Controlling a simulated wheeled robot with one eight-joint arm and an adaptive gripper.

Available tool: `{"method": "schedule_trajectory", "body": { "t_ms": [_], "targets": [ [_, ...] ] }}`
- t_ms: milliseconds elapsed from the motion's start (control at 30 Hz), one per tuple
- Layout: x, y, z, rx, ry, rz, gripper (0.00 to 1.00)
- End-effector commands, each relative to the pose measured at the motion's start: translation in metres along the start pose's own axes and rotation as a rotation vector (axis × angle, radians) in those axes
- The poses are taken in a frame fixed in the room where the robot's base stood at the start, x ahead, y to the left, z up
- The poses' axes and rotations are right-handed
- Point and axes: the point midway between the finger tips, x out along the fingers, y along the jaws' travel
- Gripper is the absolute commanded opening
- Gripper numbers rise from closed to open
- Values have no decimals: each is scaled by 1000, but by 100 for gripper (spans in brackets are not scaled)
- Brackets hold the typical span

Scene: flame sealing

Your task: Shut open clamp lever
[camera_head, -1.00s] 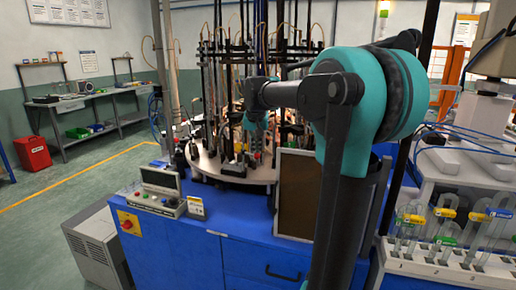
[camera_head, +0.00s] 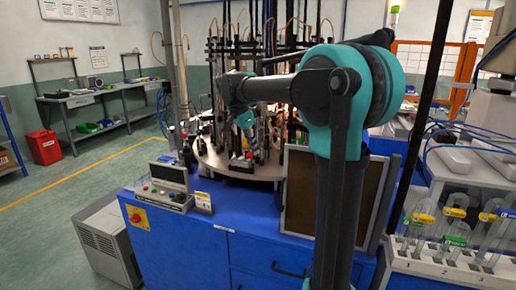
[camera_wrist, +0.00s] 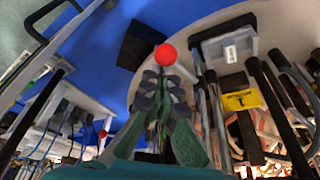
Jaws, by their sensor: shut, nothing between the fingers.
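In the wrist view, a clamp lever with a round red knob (camera_wrist: 165,54) stands just beyond my fingertips. Its pale rod runs from the knob down to the right, beside the fingers. My gripper (camera_wrist: 161,78) is shut and empty, its grey-green fingers together just below the knob in the picture. I cannot tell whether they touch it. The clamp body under the lever is not clear.
Upright black rods and hoses crowd the machine around my arm. In the wrist view, a yellow label part (camera_wrist: 243,100) and dark rods stand to the right, and another red knob (camera_wrist: 103,133) is at lower left. A control box (camera_head: 167,183) sits on the blue cabinet (camera_head: 215,225).

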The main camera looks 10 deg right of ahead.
Motion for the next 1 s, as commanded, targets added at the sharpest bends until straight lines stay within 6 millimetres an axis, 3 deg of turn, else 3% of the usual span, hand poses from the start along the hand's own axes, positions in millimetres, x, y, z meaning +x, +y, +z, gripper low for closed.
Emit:
{"method": "schedule_trajectory", "body": {
  "t_ms": [400, 1000],
  "targets": [
    [-5, -6, 13, 54, -1, 20, 0],
    [-6, -8, 16, 53, -1, 20, 0]
  ]
}}
